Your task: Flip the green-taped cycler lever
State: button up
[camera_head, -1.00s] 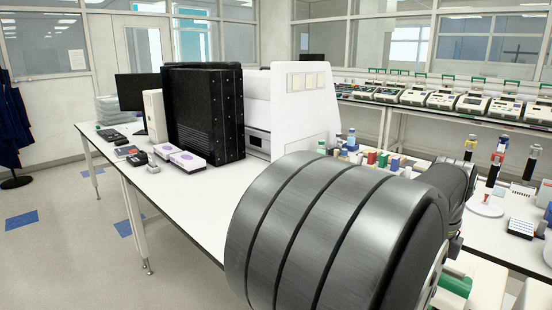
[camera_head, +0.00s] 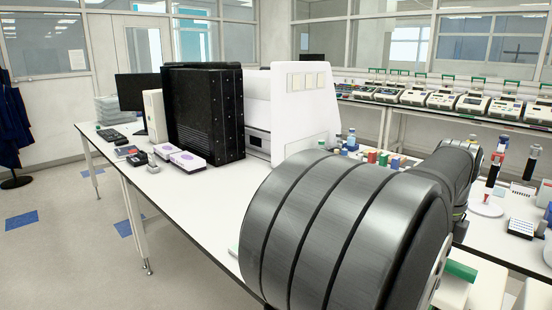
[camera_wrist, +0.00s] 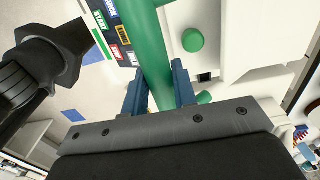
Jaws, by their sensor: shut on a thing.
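In the wrist view my gripper (camera_wrist: 158,88) has its two blue fingers closed on either side of a thick green bar (camera_wrist: 153,45), the lever of a white cycler (camera_wrist: 236,55). A green round knob (camera_wrist: 193,40) shows on the white body beside the bar. A panel with coloured labels (camera_wrist: 118,35), including START, lies left of the bar. In the head view my large dark arm link hides the gripper and most of this cycler. A green piece (camera_head: 461,270) on a white body shows at the lower right. I cannot make out any tape.
A bench with a black cabinet (camera_head: 203,115), a white instrument (camera_head: 303,105) and small coloured boxes (camera_head: 378,158) stands left of and behind my arm. Several cyclers with green handles (camera_head: 430,98) line the back bench. Bottles and a rack (camera_head: 520,228) stand at the right.

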jog(key=shift+w+d+r, duration=0.35)
jog(key=shift+d+r, duration=0.05)
jog(key=shift+r, duration=0.25)
jog(key=shift+w+d+r, duration=0.35)
jog(key=shift+r, duration=0.3)
jog(key=shift+w+d+r, duration=0.85)
jog(key=shift+r, duration=0.25)
jog(key=shift+w+d+r, duration=0.85)
jog(key=shift+w+d, duration=0.15)
